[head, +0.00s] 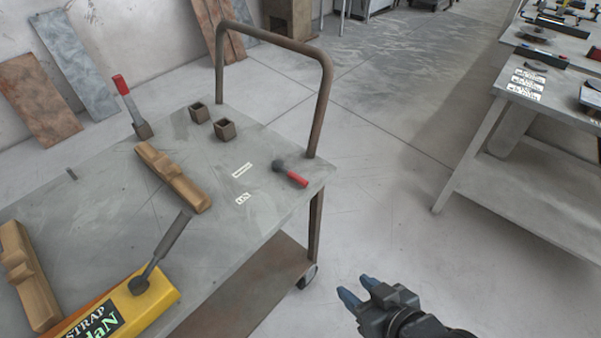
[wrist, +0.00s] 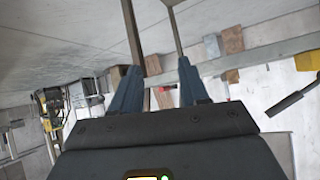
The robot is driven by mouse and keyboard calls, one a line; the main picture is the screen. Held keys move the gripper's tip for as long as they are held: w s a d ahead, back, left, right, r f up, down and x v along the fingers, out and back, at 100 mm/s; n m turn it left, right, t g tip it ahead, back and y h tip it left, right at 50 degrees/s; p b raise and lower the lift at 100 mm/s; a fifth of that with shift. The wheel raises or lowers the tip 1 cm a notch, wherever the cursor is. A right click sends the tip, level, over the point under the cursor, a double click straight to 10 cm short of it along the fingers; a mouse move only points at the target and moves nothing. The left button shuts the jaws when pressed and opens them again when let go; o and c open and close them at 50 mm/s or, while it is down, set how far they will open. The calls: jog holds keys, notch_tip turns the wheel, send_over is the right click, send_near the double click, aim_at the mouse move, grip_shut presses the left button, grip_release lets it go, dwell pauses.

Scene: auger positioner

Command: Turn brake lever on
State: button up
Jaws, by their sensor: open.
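A short lever with a dark round hub and red grip (head: 291,174) lies low at the cart's right end, beside two white labels. A taller lever with a red grip (head: 124,97) stands at the cart's far left edge. A grey-handled lever (head: 166,246) rises from a yellow box (head: 142,300). I cannot read which of these is the brake lever. My gripper (head: 357,288) is open and empty, off the cart's right side, in front of and apart from the short red lever. In the wrist view, my gripper (wrist: 157,85) shows spread blue fingers with nothing held between them.
The grey cart top (head: 215,255) also carries two wooden blocks, including one in the middle (head: 172,178), and two small square sockets (head: 212,121). A rusty tube handle (head: 322,100) rises at its far end. A workbench (head: 540,100) stands right; open floor lies between.

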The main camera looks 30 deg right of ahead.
jog(key=w+f+g, duration=0.2)
jog(key=w, duration=0.7)
jog(key=n+g+y+b, duration=0.2)
jog(key=n+g+y, duration=0.1)
send_near(297, 176)
jog(key=f, duration=0.2)
jog(key=s+a+f, duration=0.1)
jog(key=f, duration=0.1)
jog(key=s+f, duration=0.1)
jog(key=f, duration=0.1)
jog(key=shift+s+a+f, duration=0.2)
jog(key=shift+s+a, duration=0.05)
jog(key=shift+a, duration=0.15)
jog(key=w+d+r+n+g, duration=0.2)
jog(key=w+r, duration=0.2)
jog(key=r, duration=0.2)
jog(key=shift+w+b+x, duration=0.1)
jog(key=shift+b+x, duration=0.2)
jog(key=shift+x, duration=1.55)
jog(key=shift+w+b+x, duration=0.15)
jog(key=shift+b+x, duration=0.15)
jog(key=shift+x, duration=1.6)
jog(key=shift+a+r, duration=0.1)
grip_shut()
